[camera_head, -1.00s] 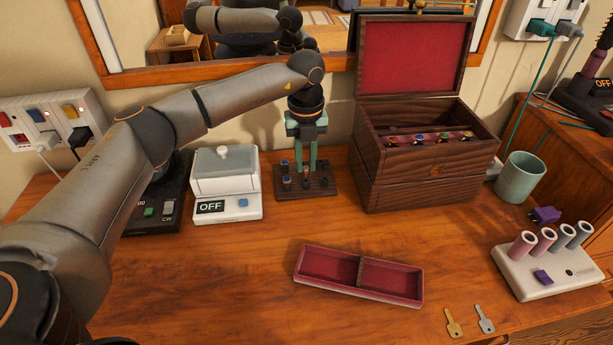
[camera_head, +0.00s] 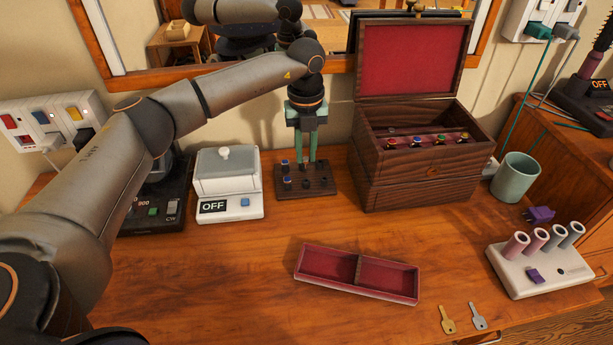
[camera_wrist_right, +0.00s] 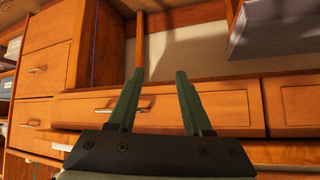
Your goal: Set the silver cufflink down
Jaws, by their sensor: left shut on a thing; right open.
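My left gripper (camera_head: 307,158) points down over a small dark wooden stand (camera_head: 323,190) at the back of the table. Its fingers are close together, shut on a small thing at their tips. That thing is mostly hidden, and I cannot make out whether it is the silver cufflink. Several small pieces, some with blue tops (camera_head: 285,166), stand on the same board. My right gripper (camera_wrist_right: 158,77) is open and empty in the right wrist view, in front of wooden drawers.
An open jewellery box (camera_head: 420,180) holding several coloured-top pieces stands close right of the gripper. A white device marked OFF (camera_head: 228,185) is close left. A red-lined two-part tray (camera_head: 358,257) lies in front. Two keys (camera_head: 447,319) lie front right. The front left table is clear.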

